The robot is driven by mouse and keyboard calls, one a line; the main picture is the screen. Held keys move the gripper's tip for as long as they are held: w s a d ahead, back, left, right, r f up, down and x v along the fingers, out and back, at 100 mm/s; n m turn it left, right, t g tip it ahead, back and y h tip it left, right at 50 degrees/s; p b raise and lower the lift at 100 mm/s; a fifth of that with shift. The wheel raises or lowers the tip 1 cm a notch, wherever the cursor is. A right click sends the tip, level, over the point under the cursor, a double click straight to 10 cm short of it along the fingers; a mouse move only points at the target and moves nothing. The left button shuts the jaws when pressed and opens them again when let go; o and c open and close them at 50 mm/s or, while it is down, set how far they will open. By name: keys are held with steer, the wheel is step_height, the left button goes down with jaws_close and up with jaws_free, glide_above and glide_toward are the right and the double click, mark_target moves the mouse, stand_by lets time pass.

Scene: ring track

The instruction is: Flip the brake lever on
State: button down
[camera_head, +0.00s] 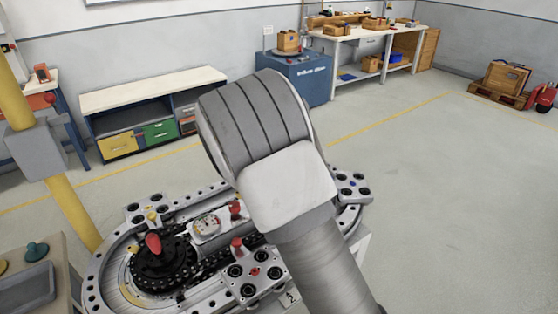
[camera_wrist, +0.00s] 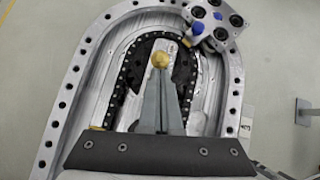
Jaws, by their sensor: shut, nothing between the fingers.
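The ring track (camera_head: 95,275) is a grey metal oval with a black chain. Its rounded end with the chain loop fills the wrist view (camera_wrist: 65,85). My gripper (camera_wrist: 160,75) is shut and empty, its fingers pointing over the dark middle of that end. A gold ball knob (camera_wrist: 161,60) shows right at the fingertips; I cannot tell whether they touch it. In the head view my arm hides my gripper and the right part of the track. A red knob (camera_head: 153,243) stands on the black sprocket at left. I cannot tell which part is the brake lever.
A corner plate with blue parts (camera_wrist: 208,22) lies at the top right of the wrist view. A yellow post (camera_head: 75,215) stands at left.

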steer(key=d+y+p, duration=0.1)
steer(key=p, duration=0.1)
steer(key=w+r+g+y+p, duration=0.1)
steer(key=p, duration=0.2)
steer(key=d+g+y+p, duration=0.1)
steer(key=p, duration=0.1)
steer(key=shift+w+d+r, duration=0.3)
steer(key=shift+d+r, duration=0.05)
steer(key=shift+w+d+f+p, duration=0.1)
steer(key=shift+w+d+p, duration=0.35)
steer(key=shift+p, duration=0.45)
steer(key=shift+w+d+f, duration=0.1)
steer(key=shift+w+d, duration=0.45)
steer(key=shift+d, duration=0.3)
